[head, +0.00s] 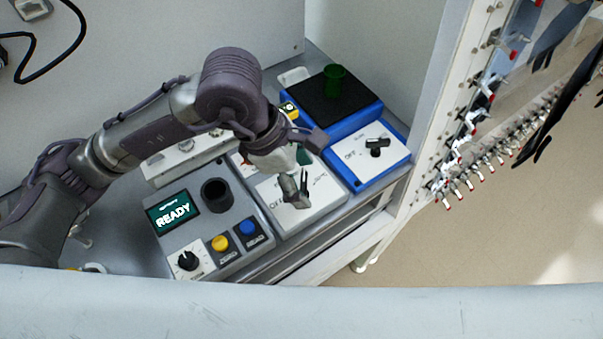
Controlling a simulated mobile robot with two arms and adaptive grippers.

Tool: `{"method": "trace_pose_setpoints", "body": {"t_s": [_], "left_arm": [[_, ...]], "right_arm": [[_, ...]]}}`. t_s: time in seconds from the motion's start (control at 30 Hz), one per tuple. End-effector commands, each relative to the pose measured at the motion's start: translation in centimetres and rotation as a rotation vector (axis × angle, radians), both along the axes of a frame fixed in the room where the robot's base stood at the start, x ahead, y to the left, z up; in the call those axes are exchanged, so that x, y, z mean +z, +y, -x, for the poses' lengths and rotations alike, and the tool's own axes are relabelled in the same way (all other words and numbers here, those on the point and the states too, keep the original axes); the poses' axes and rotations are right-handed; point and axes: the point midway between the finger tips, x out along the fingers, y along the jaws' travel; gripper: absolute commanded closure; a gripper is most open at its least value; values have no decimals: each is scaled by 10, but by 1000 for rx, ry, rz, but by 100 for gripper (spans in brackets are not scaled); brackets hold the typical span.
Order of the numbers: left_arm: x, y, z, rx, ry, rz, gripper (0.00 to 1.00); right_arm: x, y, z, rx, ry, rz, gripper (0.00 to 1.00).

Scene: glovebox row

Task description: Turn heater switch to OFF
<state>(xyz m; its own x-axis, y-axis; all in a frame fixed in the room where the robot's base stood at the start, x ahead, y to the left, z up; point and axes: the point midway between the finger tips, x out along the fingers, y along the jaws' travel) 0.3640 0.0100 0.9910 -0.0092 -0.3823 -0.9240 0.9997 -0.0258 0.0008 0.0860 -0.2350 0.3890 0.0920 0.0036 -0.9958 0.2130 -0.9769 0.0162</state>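My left gripper (296,192) points down over the white front panel (322,206) of the middle unit, on which part of an "OFF" label shows. The gripper hides the panel's switch, and I cannot tell whether the fingers touch it or how far apart they are. To the right, a blue unit (368,110) with a black top has its own white panel (358,154), marked "OFF", with a black knob (376,147). I cannot tell from the labels which unit is the heater. My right gripper is not in view.
A grey unit (222,252) at the left has a "READY" screen (173,210), a dark round well (217,194), a knob (188,260), and yellow (220,243) and blue (247,228) buttons. A green cup (334,80) stands on the black top. A valve-lined frame (470,125) stands right.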

Motion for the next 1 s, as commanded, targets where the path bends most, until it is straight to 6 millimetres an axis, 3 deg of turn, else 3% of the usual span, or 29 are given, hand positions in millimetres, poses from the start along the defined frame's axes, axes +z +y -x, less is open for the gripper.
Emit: {"method": "trace_pose_setpoints", "body": {"t_s": [0.33,0.8,1.0], "left_arm": [[9,3,-1,1,-2,1,25],[92,38,-2,2,-4,0,25],[109,45,-1,0,-1,0,25]], "right_arm": [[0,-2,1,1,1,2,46],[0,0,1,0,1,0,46],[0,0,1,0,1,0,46]]}}
